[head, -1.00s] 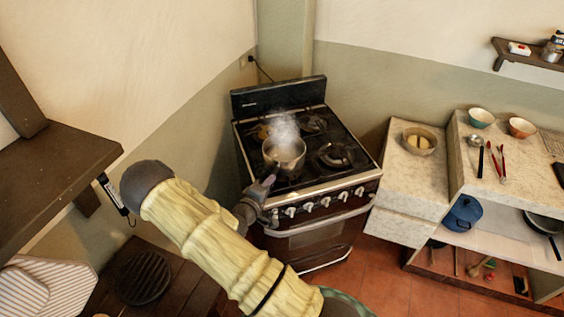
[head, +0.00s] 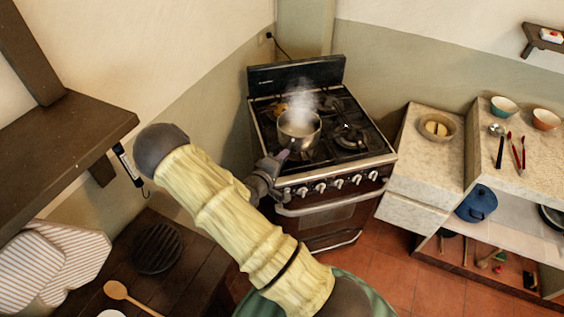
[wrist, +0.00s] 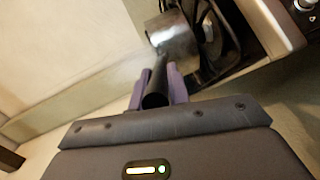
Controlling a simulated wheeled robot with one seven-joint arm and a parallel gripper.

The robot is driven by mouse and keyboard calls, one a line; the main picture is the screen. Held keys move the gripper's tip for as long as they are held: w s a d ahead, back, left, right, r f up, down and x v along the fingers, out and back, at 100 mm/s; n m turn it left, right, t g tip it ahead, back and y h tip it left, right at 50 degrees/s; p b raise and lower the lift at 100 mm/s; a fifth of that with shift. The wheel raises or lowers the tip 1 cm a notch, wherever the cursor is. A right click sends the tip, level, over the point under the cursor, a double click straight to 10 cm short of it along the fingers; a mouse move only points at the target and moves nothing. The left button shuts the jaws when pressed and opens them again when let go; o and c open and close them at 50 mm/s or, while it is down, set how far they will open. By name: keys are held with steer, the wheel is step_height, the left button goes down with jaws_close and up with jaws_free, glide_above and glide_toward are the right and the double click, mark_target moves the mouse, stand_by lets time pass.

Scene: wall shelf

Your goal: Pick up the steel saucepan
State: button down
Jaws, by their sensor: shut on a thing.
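The steel saucepan (head: 299,139) is at the front left of the black stove top, with steam rising from it. It looks upright; I cannot tell whether its base touches the burner. My gripper (head: 283,156) reaches in from the stove's front and is shut on the saucepan's handle.
The stove (head: 345,173) stands in the corner by the wall. A stone counter (head: 420,165) to its right holds a bowl (head: 437,126). A blue pot (head: 477,203) sits on a lower shelf. A dark wooden shelf (head: 60,150) juts out at left, near my arm.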

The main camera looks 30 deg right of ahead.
steer(key=shift+r+b, duration=1.1)
steer(key=shift+r, duration=3.05)
